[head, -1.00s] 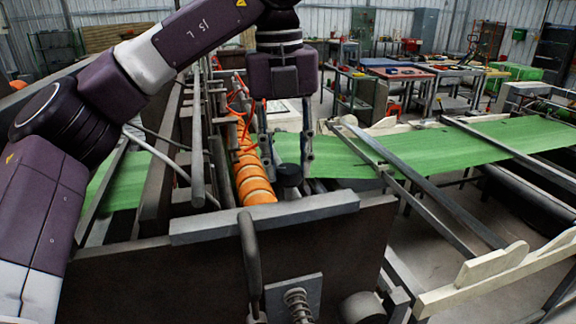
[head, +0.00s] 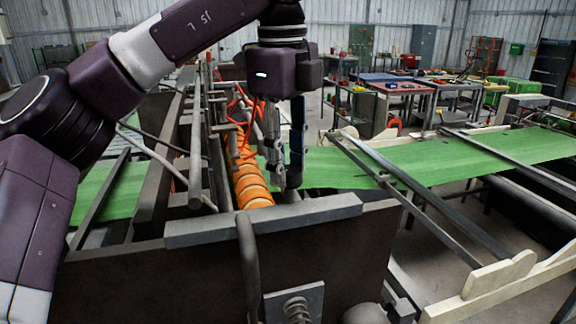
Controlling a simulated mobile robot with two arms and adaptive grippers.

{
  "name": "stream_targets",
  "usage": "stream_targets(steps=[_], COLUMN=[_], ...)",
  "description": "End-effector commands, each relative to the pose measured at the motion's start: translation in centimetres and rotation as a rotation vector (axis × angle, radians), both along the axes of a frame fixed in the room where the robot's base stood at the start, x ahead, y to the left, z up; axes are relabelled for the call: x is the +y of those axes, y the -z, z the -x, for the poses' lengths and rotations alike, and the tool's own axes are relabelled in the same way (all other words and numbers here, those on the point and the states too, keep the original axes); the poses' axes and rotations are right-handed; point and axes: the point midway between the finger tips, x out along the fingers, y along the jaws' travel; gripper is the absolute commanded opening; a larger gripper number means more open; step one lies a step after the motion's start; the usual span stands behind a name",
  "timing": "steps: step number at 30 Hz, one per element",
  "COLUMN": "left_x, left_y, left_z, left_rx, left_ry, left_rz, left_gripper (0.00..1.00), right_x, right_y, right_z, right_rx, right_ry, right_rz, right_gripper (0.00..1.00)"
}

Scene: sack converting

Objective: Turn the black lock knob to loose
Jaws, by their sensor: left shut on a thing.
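The black lock knob (head: 293,182) stands on the machine just behind the grey top bar, right of the orange-ringed roller. Only a dark part of it shows, since the fingers cover most of it. My left gripper (head: 284,172) reaches down from above, with one finger at each side of the knob, and is shut on it. The knob's marking and exact angle are too small to tell. My right gripper is not in view.
The grey top bar (head: 264,221) and a dark upright handle (head: 248,262) stand in front. The orange-ringed roller (head: 249,182) and orange cables (head: 238,108) lie left of the gripper. Green sacking (head: 440,158) runs off to the right over rails.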

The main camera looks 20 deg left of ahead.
Motion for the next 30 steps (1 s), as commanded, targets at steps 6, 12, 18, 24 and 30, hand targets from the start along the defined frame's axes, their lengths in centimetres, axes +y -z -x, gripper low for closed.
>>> stream_targets(steps=[6,12,18,24,30], left_x=[0.08,0.08,0.08,0.08,0.05], left_y=[-0.28,-0.29,-0.29,-0.27,-0.15], left_z=[-0.10,-0.09,-0.08,-0.07,-0.03], left_rx=[-0.009,-0.009,-0.008,-0.007,-0.004], left_ry=[-0.083,-0.111,-0.114,-0.113,-0.111], left_rz=[0.002,0.003,0.001,0.001,0.001], left_gripper=[0.06,0.06,0.06,0.32,0.48], right_x=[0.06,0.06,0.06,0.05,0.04], right_y=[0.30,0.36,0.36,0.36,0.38], right_z=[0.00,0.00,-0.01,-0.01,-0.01], right_rx=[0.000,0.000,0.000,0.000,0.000], right_ry=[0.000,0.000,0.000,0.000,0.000], right_rz=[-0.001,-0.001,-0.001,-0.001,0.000], right_gripper=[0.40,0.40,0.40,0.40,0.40])
